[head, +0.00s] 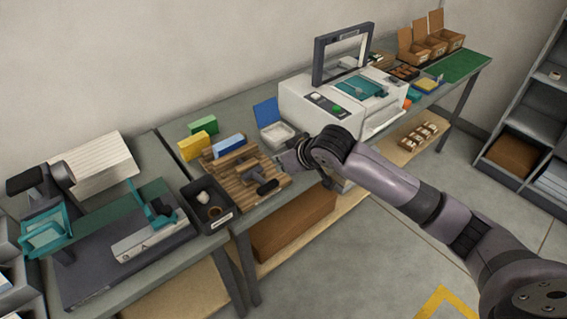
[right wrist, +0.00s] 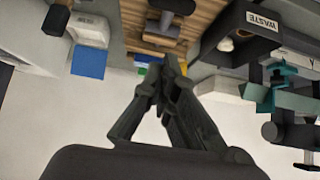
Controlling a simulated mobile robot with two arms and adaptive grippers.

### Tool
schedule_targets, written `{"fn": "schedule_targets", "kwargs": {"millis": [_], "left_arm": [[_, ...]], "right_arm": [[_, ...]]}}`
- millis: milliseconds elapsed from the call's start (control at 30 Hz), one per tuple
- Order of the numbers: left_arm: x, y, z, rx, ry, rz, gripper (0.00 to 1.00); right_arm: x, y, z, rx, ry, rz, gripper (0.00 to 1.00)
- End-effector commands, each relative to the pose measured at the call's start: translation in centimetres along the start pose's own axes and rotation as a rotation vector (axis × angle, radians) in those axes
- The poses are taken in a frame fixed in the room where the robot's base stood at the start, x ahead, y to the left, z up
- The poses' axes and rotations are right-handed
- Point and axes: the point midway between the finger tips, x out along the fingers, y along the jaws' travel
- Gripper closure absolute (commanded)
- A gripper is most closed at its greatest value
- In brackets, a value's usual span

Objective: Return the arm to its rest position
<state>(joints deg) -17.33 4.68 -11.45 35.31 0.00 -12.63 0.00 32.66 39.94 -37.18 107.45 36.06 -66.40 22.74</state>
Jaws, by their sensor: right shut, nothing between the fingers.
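My right arm reaches in from the right in the head view. Its gripper (head: 287,160) is over the bench, close to the right edge of the slatted wooden board (head: 225,163). In the right wrist view the fingers of the right gripper (right wrist: 170,80) come together at the tips, shut and empty. The gripper is partly hidden by my own wrist in the head view. My left gripper is in neither view.
The white machine (head: 305,104) with a raised dark frame (head: 318,62) stands right behind my wrist. A black waste bin (head: 212,222), a white tray (head: 278,136) and coloured boxes (head: 203,126) surround the board. The floor (head: 385,240) in front is clear.

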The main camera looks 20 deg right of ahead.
Motion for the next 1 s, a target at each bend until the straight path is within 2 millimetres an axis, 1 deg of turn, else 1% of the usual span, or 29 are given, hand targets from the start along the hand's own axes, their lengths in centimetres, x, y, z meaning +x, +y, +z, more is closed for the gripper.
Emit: {"fn": "schedule_targets", "kwargs": {"millis": [100,200,633,700,767,867,900,967,1000], "left_arm": [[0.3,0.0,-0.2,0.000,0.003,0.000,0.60],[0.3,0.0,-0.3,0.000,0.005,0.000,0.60],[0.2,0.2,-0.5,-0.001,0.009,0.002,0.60],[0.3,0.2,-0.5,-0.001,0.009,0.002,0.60],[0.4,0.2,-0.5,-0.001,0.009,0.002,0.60],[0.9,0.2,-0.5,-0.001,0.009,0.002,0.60],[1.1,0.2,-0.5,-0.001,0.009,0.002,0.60],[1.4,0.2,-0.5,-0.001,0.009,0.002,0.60],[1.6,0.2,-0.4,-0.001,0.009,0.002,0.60]], "right_arm": [[-1.0,-0.1,0.0,0.000,0.001,-0.001,1.00],[-1.3,0.0,0.0,0.001,-0.001,0.000,1.00],[-1.4,0.0,-0.1,0.001,-0.001,-0.001,1.00],[-1.1,0.0,0.1,0.004,-0.002,0.000,1.00],[-0.2,0.2,0.7,0.015,-0.005,0.001,1.00],[3.0,1.4,3.1,0.057,-0.017,0.013,1.00],[4.8,2.0,4.8,0.077,-0.027,0.022,1.00],[7.6,2.9,7.9,0.109,-0.043,0.040,1.00],[9.5,3.5,10.3,0.128,-0.057,0.053,1.00]]}}
